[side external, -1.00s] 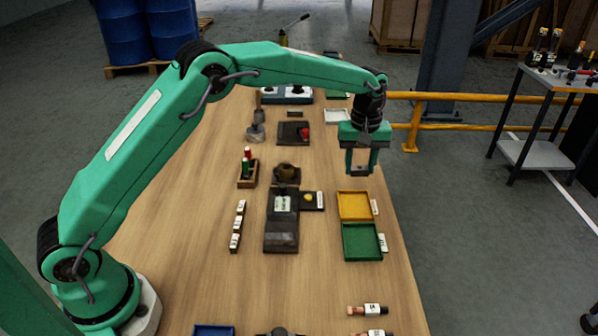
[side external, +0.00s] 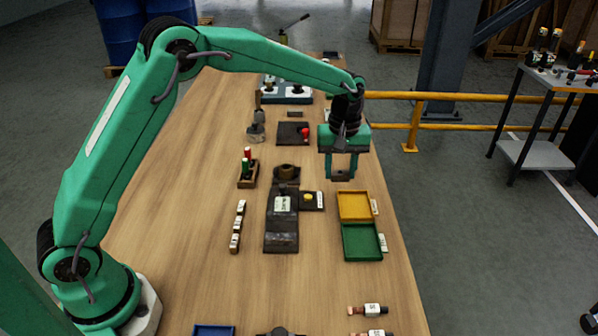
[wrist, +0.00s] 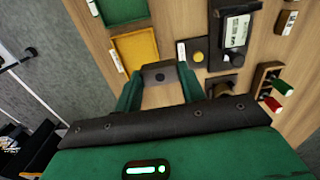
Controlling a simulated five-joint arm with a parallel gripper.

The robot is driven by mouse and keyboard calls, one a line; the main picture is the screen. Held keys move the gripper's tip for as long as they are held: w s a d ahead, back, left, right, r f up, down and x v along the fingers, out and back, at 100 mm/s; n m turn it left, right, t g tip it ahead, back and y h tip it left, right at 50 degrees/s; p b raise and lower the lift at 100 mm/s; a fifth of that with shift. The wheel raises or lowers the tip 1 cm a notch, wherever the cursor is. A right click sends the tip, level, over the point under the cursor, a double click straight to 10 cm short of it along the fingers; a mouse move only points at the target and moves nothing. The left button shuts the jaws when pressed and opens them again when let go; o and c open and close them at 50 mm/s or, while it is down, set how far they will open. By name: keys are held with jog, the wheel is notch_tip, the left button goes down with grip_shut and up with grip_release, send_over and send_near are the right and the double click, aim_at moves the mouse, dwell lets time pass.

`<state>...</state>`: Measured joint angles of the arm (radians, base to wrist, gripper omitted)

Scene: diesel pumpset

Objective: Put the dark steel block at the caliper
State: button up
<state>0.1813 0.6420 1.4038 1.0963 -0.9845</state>
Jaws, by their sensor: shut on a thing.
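The dark steel block (wrist: 159,72) is between my fingertips in the wrist view, a dark piece with a round spot on its face. My gripper (side external: 341,175) is shut on it and holds it above the right part of the bench, just behind the yellow tray. In the side view the block is small and dark at the fingertips. A dark fixture with a white labelled face (side external: 283,204) stands to the left of my gripper; it also shows in the wrist view (wrist: 236,32). I cannot tell for sure whether it is the caliper.
A yellow tray (side external: 340,214) and a green tray (side external: 346,254) lie right of the fixture. A small pad with a yellow button (side external: 309,197) adjoins it. A holder with red and green pieces (side external: 248,178) stands left. The wooden bench at far left is clear.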

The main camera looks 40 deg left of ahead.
send_over(282, 230)
jog(key=shift+f, duration=0.85)
jog(key=shift+f, duration=0.25)
jog(key=shift+f, duration=3.45)
jog(key=shift+f, duration=0.3)
jog(key=o, duration=1.2)
jog(key=shift+c, duration=0.2)
notch_tip(282, 230, up, 7)
